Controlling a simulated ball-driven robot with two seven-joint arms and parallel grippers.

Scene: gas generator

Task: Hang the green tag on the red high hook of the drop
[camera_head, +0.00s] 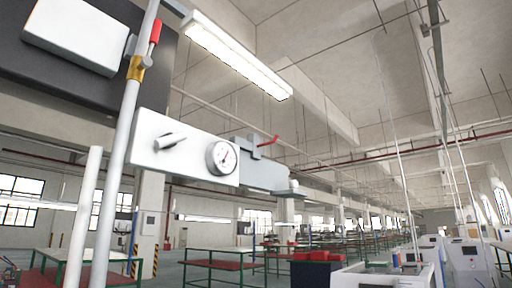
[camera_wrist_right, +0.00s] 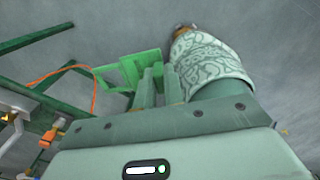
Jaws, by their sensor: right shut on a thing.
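A thin red hook (camera_head: 269,142) sticks out from a small grey bracket beyond the round gauge (camera_head: 222,157) in the head view. It sits on a pale horizontal arm joined to a white box (camera_head: 180,145). The green tag (camera_wrist_right: 118,72) is a flat bright green piece in the right wrist view. My right gripper (camera_wrist_right: 158,76) is shut on its edge, and the fingers hide part of it. The tag and right gripper do not show in the head view, so their distance from the hook cannot be told. My left gripper is in neither view.
A grey vertical pipe (camera_head: 117,160) with a red-handled fitting (camera_head: 154,32) stands at the left. A patterned green-and-white cylinder (camera_wrist_right: 210,65) is close beside the right gripper. An orange cord (camera_wrist_right: 62,72) and green bars lie left of it. Work tables (camera_head: 210,263) stand below.

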